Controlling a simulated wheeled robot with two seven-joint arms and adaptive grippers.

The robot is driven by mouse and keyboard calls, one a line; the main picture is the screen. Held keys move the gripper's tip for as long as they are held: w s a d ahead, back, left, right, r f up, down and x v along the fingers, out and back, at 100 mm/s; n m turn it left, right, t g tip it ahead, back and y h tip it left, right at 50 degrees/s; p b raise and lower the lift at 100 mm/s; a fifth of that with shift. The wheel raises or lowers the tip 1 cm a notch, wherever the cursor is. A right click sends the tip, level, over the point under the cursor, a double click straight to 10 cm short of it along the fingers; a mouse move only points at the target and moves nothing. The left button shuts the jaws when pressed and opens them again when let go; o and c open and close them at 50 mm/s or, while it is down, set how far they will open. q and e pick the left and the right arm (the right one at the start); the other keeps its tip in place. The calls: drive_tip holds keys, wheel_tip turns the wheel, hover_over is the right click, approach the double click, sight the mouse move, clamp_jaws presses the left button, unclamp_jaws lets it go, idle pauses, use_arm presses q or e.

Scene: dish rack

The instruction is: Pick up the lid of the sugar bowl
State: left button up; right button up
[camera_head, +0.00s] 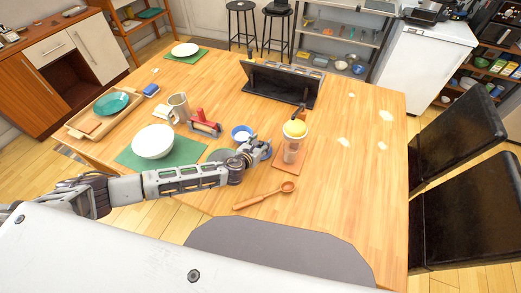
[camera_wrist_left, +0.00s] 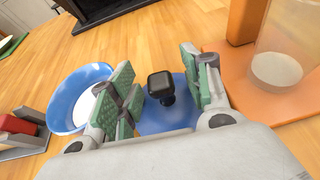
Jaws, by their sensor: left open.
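The sugar bowl (camera_head: 241,132) is blue and open, with white contents, left of my left gripper; the left wrist view also shows the bowl (camera_wrist_left: 62,105). The lid (camera_wrist_left: 165,117) appears as a blue disc with a dark knob (camera_wrist_left: 160,84) and lies apart from the bowl, on the table. A blue bit of the lid (camera_head: 267,153) shows beside the gripper in the head view. My left gripper (camera_head: 257,147) is open, with its green-padded fingers (camera_wrist_left: 168,85) on either side of the knob. Contact with the knob cannot be told. My right gripper is not in view.
A wooden spoon (camera_head: 265,196) lies in front. A red-handled object (camera_head: 204,122) and a white bowl (camera_head: 153,141) are left. The table's right side is clear.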

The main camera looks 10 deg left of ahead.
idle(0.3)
use_arm(q)
clamp_jaws()
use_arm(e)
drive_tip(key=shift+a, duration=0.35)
use_arm(q)
drive_tip(key=shift+r, duration=0.2)
